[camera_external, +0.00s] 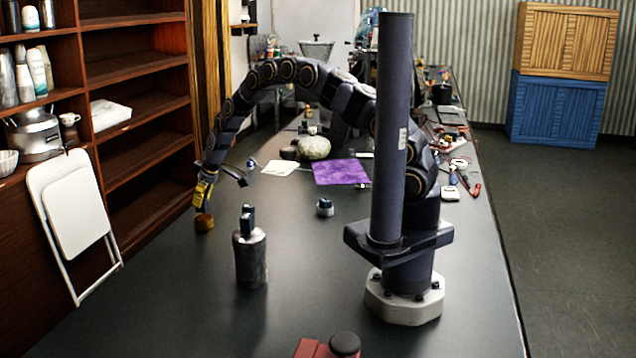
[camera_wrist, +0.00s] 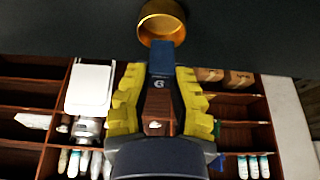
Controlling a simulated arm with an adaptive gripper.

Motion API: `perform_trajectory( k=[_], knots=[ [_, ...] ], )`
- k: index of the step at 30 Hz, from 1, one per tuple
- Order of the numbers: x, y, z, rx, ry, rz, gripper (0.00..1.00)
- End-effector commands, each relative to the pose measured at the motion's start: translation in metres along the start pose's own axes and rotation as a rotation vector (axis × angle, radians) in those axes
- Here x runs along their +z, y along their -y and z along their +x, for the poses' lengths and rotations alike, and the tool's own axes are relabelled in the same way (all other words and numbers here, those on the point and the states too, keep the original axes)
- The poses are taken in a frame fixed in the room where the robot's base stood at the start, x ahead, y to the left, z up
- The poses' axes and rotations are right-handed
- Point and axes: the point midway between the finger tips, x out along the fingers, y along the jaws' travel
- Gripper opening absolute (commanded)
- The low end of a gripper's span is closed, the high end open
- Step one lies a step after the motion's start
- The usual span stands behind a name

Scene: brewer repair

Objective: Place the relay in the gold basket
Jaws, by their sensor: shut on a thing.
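The gold basket (camera_external: 204,222) is a small round cup near the left edge of the dark table. In the wrist view the gold basket (camera_wrist: 162,22) is at the top, its open mouth partly visible. My gripper (camera_external: 204,193) points down just above the basket. In the wrist view its yellow fingers (camera_wrist: 158,80) are shut on the blue relay (camera_wrist: 161,62), a block with a white mark. The relay's far end appears close to or overlapping the basket's rim; I cannot tell whether they touch. In the external view the relay is mostly hidden by the gripper.
A grey cylinder (camera_external: 250,262) with a dark blue piece on top stands to the right. A red item (camera_external: 313,349) is at the front edge. Shelves (camera_external: 137,60) stand left of the table.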

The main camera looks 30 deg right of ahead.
Motion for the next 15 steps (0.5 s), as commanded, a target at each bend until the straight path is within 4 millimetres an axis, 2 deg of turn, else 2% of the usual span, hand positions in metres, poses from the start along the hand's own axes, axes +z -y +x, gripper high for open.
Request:
perform_trajectory(
  k=[7, 15],
  knots=[
    [0.010, 0.001, 0.024, 0.000, 0.001, -0.001, 0.00],
    [0.014, 0.000, 0.034, 0.002, -0.002, -0.002, 0.00]
  ],
)
